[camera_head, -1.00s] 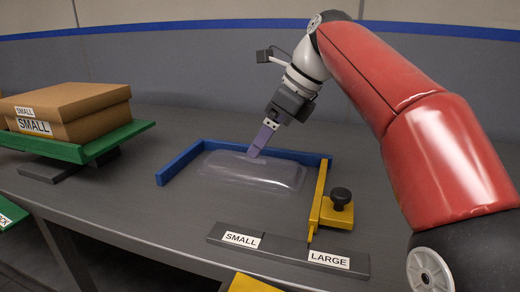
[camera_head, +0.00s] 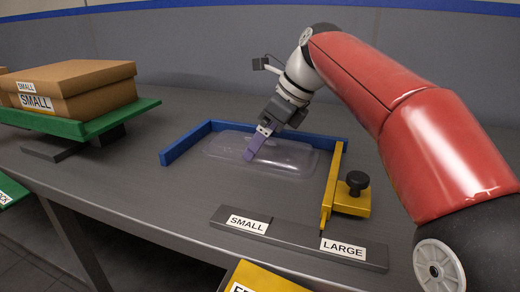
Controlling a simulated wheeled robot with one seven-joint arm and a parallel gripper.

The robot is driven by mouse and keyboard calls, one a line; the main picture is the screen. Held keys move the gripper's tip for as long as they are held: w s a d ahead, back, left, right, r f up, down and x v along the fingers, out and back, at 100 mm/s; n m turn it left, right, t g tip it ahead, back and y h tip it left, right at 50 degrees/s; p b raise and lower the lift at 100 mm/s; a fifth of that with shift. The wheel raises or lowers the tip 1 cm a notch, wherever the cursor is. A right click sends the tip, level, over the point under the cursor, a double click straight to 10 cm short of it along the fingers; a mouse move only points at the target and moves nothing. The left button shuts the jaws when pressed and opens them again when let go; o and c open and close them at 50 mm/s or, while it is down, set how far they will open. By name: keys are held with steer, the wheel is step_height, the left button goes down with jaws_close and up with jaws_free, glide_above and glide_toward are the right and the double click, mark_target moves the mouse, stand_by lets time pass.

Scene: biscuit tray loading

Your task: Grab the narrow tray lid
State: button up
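A clear, shallow plastic piece (camera_head: 289,160), which looks like the tray lid, lies on the grey table inside a blue corner fence. My gripper (camera_head: 249,156) has purple fingers and points down and to the left, over the middle of the clear piece. The fingertips overlap it in the picture; I cannot tell whether they touch it. The fingers appear as one purple shape, so their opening does not show.
The blue fence (camera_head: 187,146) bounds the left and back. A yellow stop (camera_head: 331,187) with a black knob (camera_head: 357,182) stands at right. A grey strip (camera_head: 296,240) labelled SMALL and LARGE lies in front. Brown boxes (camera_head: 75,87) sit on a green platform (camera_head: 90,126) at left.

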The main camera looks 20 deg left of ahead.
steer(key=shift+c, duration=0.3)
steer(key=c, duration=0.7)
steer(key=shift+c, duration=0.3)
steer(key=shift+f, duration=0.1)
steer(key=shift+c, duration=0.2)
